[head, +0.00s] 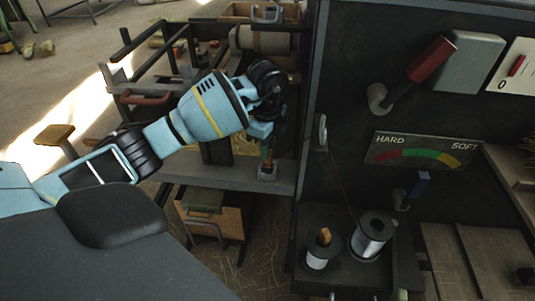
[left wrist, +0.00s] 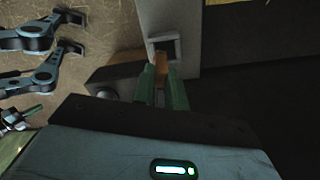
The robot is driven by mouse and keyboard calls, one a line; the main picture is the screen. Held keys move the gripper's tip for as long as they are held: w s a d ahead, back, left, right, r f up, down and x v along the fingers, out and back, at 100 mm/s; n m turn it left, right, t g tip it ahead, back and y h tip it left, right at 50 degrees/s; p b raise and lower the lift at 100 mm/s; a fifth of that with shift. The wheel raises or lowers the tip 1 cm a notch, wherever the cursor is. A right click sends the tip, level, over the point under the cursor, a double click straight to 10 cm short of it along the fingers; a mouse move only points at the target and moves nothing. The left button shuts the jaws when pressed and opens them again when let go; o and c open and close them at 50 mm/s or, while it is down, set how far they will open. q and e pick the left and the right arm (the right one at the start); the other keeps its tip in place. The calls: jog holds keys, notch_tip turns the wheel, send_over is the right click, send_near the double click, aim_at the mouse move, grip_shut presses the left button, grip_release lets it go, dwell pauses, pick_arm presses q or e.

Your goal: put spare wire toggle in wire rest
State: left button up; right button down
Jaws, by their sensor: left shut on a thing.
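My left gripper (head: 266,148) points down at the grey shelf left of the dark panel. In the left wrist view its green fingers (left wrist: 162,88) are shut on a small orange-brown toggle (left wrist: 161,68). The toggle's far end is at a small grey square holder (left wrist: 178,47), which looks like the wire rest. The holder also shows under the fingertips in the head view (head: 267,173). I cannot tell how deep the toggle sits in it. My right gripper is in neither view.
Two wire spools stand on a dark ledge at the lower right: a left spool (head: 317,259) with an orange-brown piece on top, and a right spool (head: 369,243). A dark panel (head: 350,80) with a red-handled lever (head: 432,59) rises right of the gripper. A dark rack is behind my arm.

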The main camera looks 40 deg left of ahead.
pick_arm(q)
jog(key=shift+w+a+f, duration=0.15)
jog(key=shift+w+f, duration=0.05)
jog(key=shift+f, duration=0.7)
jog(key=shift+w+a+f, duration=0.15)
jog(key=shift+f, duration=0.75)
jog(key=shift+f, duration=0.1)
jog(key=o, duration=0.7)
jog(key=shift+o, duration=0.2)
notch_tip(320, 180, up, 12)
jog(key=shift+r+p, duration=0.15)
jog(key=shift+p, duration=0.3)
